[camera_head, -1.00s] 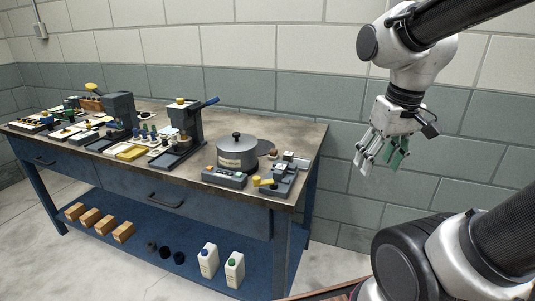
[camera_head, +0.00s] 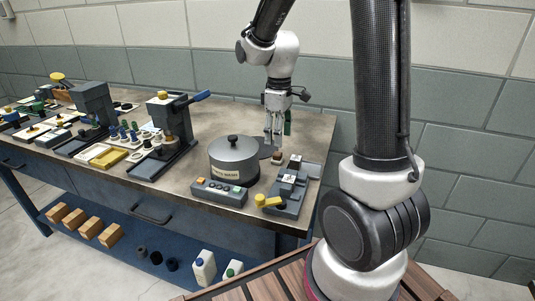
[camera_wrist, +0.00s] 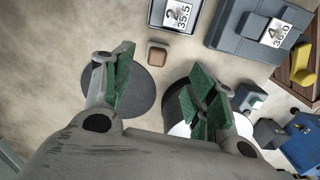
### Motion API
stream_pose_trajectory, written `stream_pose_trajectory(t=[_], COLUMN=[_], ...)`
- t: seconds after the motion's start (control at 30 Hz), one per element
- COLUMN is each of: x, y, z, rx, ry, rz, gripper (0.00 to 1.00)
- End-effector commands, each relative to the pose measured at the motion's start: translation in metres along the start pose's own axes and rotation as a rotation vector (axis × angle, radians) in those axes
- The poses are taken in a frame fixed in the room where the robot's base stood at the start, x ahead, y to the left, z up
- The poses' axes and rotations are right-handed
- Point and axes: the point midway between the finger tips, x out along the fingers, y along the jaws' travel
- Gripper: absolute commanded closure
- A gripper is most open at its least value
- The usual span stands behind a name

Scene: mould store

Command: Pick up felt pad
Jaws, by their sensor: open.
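A small brown block with rounded corners and a paler tan top looks like the felt pad (camera_head: 280,158). It lies on the bench beside a flat dark grey disc (camera_head: 267,152). In the wrist view, the felt pad (camera_wrist: 158,54) is just beyond the gap between my fingers, near the disc (camera_wrist: 137,98). My gripper (camera_head: 277,138) hangs above the bench with its fingers pointing down. In the wrist view my gripper (camera_wrist: 162,85) has its green-padded fingers wide apart, with nothing between them. The left finger covers part of the disc.
A lidded grey pot (camera_head: 233,163) stands left of the felt pad. A fixture with a numbered tag (camera_head: 289,179) and a yellow handle (camera_head: 267,201) stands at the right front. A lever press (camera_head: 170,125) is further left. Bare bench (camera_head: 308,140) lies behind and right.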

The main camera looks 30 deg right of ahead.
Motion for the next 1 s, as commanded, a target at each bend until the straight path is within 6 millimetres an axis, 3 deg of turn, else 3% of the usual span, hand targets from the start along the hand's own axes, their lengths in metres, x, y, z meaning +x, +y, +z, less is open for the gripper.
stream_pose_trajectory(t=[0.27, 0.73, 1.0], x=[0.006, 0.070, 0.078], y=[0.002, 0.005, 0.005], z=[-0.002, 0.000, -0.001], rx=[-0.084, -0.085, -0.085], ry=[0.007, 0.005, 0.008], rz=[0.006, 0.004, 0.007], gripper=[0.43, 0.43, 0.43])
